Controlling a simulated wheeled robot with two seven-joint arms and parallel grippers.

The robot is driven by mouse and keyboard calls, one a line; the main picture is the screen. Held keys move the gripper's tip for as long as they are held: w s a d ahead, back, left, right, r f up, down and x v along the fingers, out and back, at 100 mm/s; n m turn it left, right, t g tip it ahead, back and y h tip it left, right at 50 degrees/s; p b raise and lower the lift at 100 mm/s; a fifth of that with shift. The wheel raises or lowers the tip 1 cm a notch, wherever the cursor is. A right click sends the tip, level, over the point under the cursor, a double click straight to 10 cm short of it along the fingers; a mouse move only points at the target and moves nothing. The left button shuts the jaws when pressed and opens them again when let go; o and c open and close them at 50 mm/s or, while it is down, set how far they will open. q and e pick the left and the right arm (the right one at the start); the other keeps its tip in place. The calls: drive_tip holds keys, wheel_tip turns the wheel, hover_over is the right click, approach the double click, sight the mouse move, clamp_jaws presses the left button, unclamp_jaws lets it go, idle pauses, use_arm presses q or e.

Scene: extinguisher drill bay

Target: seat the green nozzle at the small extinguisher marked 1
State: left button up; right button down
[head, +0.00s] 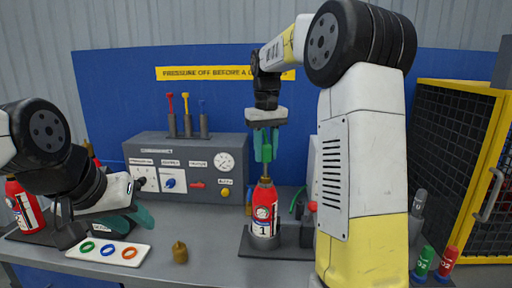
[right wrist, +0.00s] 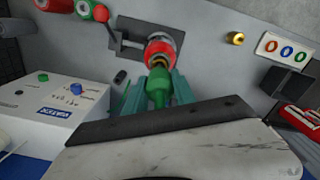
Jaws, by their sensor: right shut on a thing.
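The small extinguisher marked 1 (head: 264,213) is red with a white label and stands upright in a grey holder on the bench. It shows from above in the right wrist view (right wrist: 160,48). My right gripper (head: 266,150) points down over it, its teal fingers shut on the green nozzle (head: 266,153). The nozzle also shows between the fingers in the right wrist view (right wrist: 157,90), lined up near the extinguisher's top. I cannot tell whether they touch. My left gripper (head: 124,220) is open and empty above the bench at the left.
A white tray with coloured rings (head: 108,251) and a brass fitting (head: 180,253) lie on the bench front. A grey control panel (head: 187,170) stands behind. A larger red extinguisher (head: 22,205) is far left. Green (head: 424,262) and red (head: 448,262) cylinders stand at right.

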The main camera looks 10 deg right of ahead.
sight(266, 166)
drive_tip(key=shift+f, duration=2.4)
drive_tip(key=c, duration=0.9)
unclamp_jaws()
drive_tip(key=shift+c, duration=0.2)
wheel_tip(266, 166, up, 7)
drive_tip(key=shift+r, duration=0.4)
